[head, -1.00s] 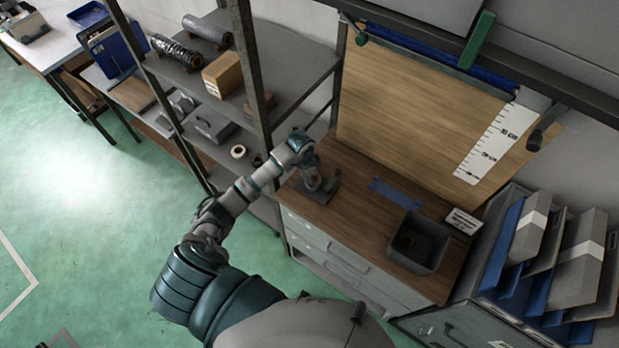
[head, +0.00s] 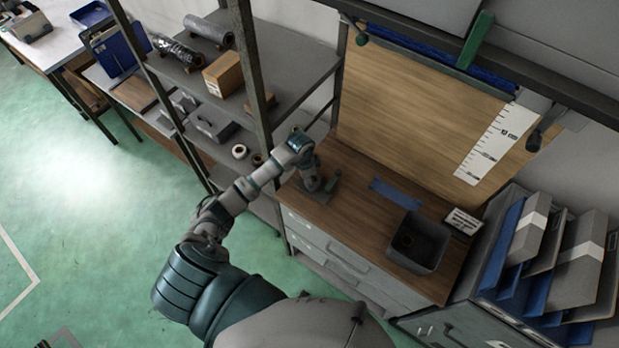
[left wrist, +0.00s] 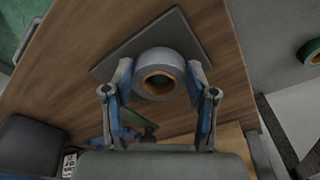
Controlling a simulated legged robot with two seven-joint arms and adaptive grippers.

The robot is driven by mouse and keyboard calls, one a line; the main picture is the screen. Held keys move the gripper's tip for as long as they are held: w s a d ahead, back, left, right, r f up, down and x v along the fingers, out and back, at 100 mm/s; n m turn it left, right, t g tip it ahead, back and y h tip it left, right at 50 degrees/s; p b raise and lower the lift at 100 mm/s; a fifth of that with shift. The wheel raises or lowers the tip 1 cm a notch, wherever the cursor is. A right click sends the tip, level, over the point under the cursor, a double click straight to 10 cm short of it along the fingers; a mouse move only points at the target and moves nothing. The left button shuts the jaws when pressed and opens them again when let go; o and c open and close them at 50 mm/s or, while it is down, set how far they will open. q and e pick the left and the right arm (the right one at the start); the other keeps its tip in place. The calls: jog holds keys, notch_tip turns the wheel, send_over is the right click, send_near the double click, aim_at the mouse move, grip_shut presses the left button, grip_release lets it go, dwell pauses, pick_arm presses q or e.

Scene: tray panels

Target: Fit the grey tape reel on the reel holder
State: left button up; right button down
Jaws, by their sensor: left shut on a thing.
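My left gripper (head: 316,184) is over the wooden worktop, low at its left end in the head view. In the left wrist view its two fingers (left wrist: 160,86) are shut on the grey tape reel (left wrist: 163,59), one on each side. The reel has a brown core, and something dark and greenish shows inside the core. The reel is over a flat grey plate (left wrist: 112,66), which looks like the base of the reel holder. I cannot tell whether the reel rests on the plate or is a little above it. My right gripper is not in view.
On the worktop (head: 350,203) are a blue strip (head: 394,192), a grey bin (head: 419,243) with a dark ring inside, and a white label (head: 463,221). A shelf rack (head: 277,52) stands to the left. A green reel (left wrist: 311,51) is at the right in the wrist view.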

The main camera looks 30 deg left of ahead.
pick_arm(q)
jog(key=shift+f, duration=0.2)
jog(key=o, duration=0.8)
notch_tip(320, 180, up, 3)
jog(key=p, duration=0.2)
jog(key=shift+s+a+p, duration=0.1)
jog(key=shift+p, duration=0.3)
jog(key=shift+s+a+r, duration=0.15)
jog(key=shift+r, duration=1.2)
jog(key=r, duration=0.5)
jog(key=shift+s+a+r, duration=0.15)
jog(key=shift+s+a, duration=0.05)
jog(key=shift+s, duration=0.05)
